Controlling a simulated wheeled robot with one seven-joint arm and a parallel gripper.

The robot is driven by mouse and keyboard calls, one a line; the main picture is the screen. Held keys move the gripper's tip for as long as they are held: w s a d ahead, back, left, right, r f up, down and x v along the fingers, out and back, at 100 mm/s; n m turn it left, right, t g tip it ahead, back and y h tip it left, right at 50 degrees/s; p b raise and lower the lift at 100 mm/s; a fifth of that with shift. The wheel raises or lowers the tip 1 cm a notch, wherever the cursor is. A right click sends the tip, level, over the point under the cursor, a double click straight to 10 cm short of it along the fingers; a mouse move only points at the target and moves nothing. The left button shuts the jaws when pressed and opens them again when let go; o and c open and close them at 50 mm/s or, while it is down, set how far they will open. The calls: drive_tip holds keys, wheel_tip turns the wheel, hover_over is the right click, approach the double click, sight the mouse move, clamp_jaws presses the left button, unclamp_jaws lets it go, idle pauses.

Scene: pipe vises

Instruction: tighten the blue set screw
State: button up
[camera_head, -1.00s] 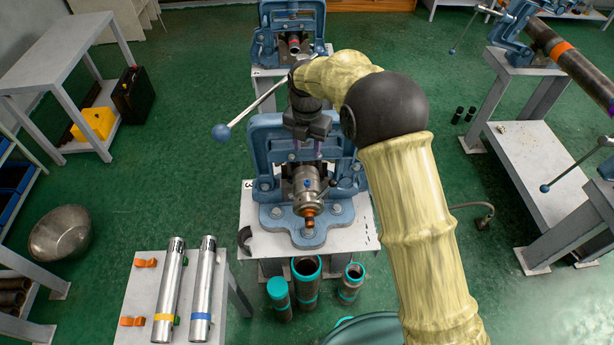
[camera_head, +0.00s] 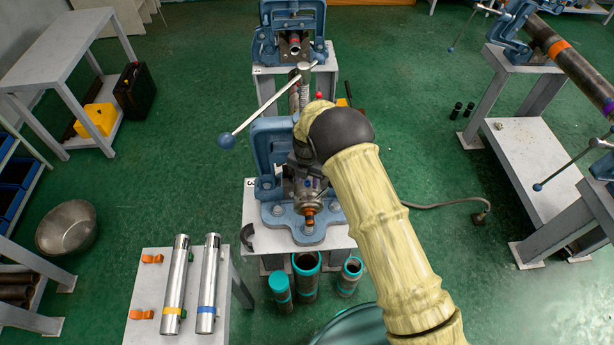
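A blue vise (camera_head: 263,150) stands on the grey stand marked 3 in the middle of the view. A metal pipe fitting (camera_head: 309,205) with an orange band at its near end is held in it. A tiny blue spot on top of the fitting looks like the blue set screw (camera_head: 309,183). My gripper (camera_head: 306,170) is low over the fitting, just behind this spot. Its fingers are mostly hidden by the vise and my own arm, so I cannot tell whether they are open or touch the screw.
The vise's long handle with a blue ball (camera_head: 227,140) sticks out to the left. A bench (camera_head: 145,285) with two silver tubes is at the front left. Pipes with teal ends (camera_head: 306,262) stand below the vise. Another vise (camera_head: 268,50) is behind.

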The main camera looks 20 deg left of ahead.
clamp_jaws()
